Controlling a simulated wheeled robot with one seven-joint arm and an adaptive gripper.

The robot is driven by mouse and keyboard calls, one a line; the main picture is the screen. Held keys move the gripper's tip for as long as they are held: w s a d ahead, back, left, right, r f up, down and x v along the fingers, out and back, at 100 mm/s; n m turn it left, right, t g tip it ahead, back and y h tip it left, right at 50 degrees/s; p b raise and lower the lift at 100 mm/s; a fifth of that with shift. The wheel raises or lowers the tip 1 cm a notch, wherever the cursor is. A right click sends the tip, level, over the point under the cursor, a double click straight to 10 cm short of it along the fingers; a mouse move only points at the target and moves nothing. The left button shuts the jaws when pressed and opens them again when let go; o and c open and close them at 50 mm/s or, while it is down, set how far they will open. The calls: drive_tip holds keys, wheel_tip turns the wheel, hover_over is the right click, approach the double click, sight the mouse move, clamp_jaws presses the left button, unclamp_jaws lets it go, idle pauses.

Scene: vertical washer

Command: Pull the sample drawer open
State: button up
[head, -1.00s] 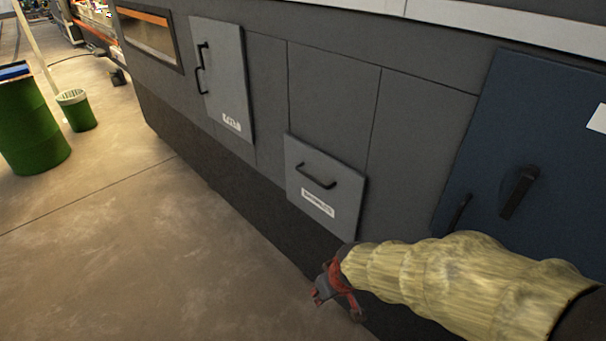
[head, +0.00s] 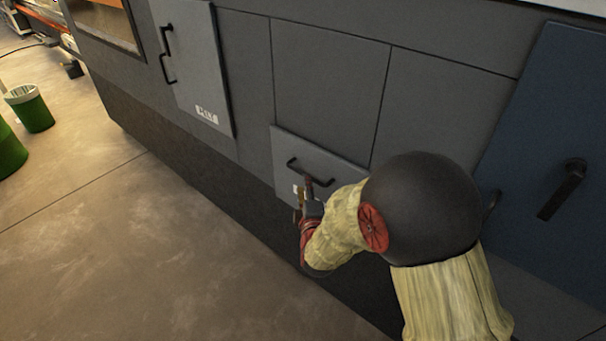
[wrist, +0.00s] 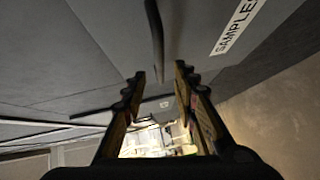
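The sample drawer (head: 340,176) is a grey front panel set low in the dark machine wall, and it looks closed. Its black bar handle (head: 296,163) is partly covered by my gripper (head: 303,190) in the head view. In the wrist view, the drawer's white label (wrist: 238,27) begins with "SAMPLE". The handle (wrist: 156,40) there runs toward the gap between my fingertips (wrist: 160,74). The fingers are apart, with space on both sides of the handle's end. I cannot tell whether either finger touches it.
A taller grey door (head: 198,65) with a black handle is to the left. A dark blue door (head: 560,120) with a lever is to the right. Open concrete floor (head: 130,250) lies in front, with a green bin (head: 32,110) at far left.

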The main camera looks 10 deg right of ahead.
drive_tip(key=w, duration=0.2)
drive_tip(key=w+b, duration=0.1)
drive_tip(key=w, duration=0.1)
drive_tip(key=w+d+f, duration=0.1)
drive_tip(key=shift+w+b, duration=0.4)
drive_tip(key=shift+w, duration=0.5)
drive_tip(key=shift+c, duration=0.6)
clamp_jaws()
